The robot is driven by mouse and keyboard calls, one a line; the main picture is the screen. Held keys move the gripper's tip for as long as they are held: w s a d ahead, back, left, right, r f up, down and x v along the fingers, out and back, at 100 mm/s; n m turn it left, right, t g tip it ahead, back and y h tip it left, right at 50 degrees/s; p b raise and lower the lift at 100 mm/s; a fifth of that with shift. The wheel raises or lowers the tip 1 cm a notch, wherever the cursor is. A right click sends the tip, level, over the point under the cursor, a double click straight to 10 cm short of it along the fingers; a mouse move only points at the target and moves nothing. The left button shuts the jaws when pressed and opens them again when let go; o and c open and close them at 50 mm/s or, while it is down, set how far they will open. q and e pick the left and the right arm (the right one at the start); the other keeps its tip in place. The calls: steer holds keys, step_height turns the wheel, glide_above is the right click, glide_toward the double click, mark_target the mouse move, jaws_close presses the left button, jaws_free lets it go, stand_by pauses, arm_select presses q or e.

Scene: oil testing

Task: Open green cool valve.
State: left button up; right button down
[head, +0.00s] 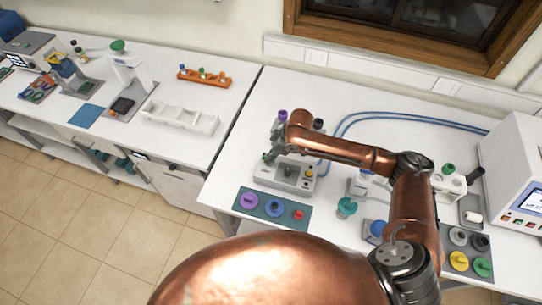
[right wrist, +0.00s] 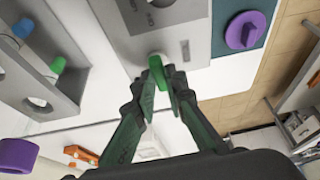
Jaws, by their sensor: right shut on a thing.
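The green cool valve (right wrist: 153,97) is a small green knob on a pale stem at the side of a grey box-shaped device (right wrist: 165,25). My right gripper (right wrist: 158,82) has its two fingertips closed around the knob, which partly hides it. In the head view the grey device (head: 262,179) sits near the left end of the right-hand table. My right gripper (head: 269,157) is at its left side there, small and partly hidden by my copper arm. My left gripper is not in view.
A dark mat (head: 240,208) with purple, blue and red caps lies in front of the device. Blue hoses (head: 400,116) run behind it. A white heating unit (head: 515,165) stands at the far right. A second table with an orange rack (head: 205,78) is at the left.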

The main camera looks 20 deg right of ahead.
steer(key=n+p, duration=0.1)
steer(key=n+g+p, duration=0.1)
steer(key=n, duration=0.1)
steer(key=shift+w+r+y, duration=0.15)
steer(key=shift+y, duration=0.25)
steer(key=shift+w+n+g, duration=0.1)
steer(key=shift+n+g, duration=0.2)
steer(key=shift+n, duration=0.6)
steer(key=shift+n+g, duration=0.4)
steer(key=shift+n, duration=0.5)
steer(key=n, duration=0.1)
steer(key=n+g+b, duration=0.1)
steer(key=shift+w+f+n, duration=0.15)
steer(key=shift+f+n, duration=0.1)
steer(key=shift+n, duration=0.15)
steer(key=n+g+b, duration=0.1)
steer(key=n, duration=0.1)
steer(key=shift+w+n, duration=0.1)
steer(key=shift+n, duration=0.3)
steer(key=n+g+h+b, duration=0.1)
steer(key=n+b, duration=0.1)
steer(key=n, duration=0.1)
steer(key=shift+w+a, duration=0.1)
steer(key=shift+a, duration=0.05)
steer(key=shift+n+g+h+b, duration=0.4)
steer(key=shift+n+b, duration=0.45)
steer(key=shift+n, duration=0.35)
steer(key=c, duration=2)
jaws_free()
steer(key=shift+r, duration=0.1)
